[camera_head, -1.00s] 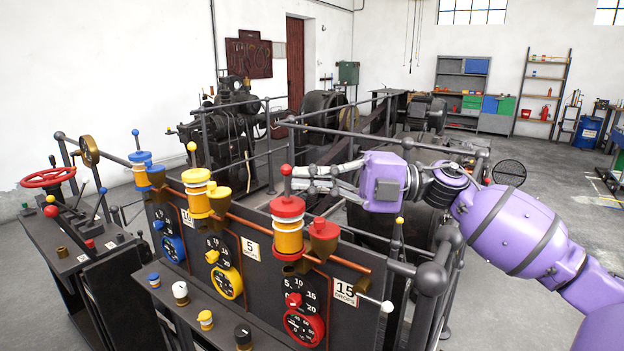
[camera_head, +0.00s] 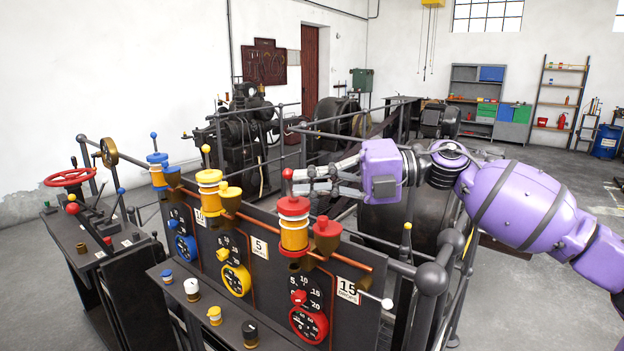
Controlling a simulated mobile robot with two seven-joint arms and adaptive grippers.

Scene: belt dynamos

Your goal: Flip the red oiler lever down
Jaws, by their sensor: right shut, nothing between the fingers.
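The red oiler (camera_head: 294,236) has a red cap and an amber glass body, and it stands on the dark panel nearest my right arm. Its lever, tipped with a red ball (camera_head: 287,174), stands up from the cap, perhaps leaning slightly left. My right gripper (camera_head: 300,180) is shut and empty. Its grey fingertips are right beside the lever, just right of the ball, above the cap. I cannot tell whether they touch it. My left gripper is not in view.
The yellow oiler (camera_head: 209,196) and blue oiler (camera_head: 158,172) stand farther left, levers up. A red funnel cup (camera_head: 327,236) is close right of the red oiler. A copper pipe and railings run nearby. A red handwheel (camera_head: 70,178) is at far left.

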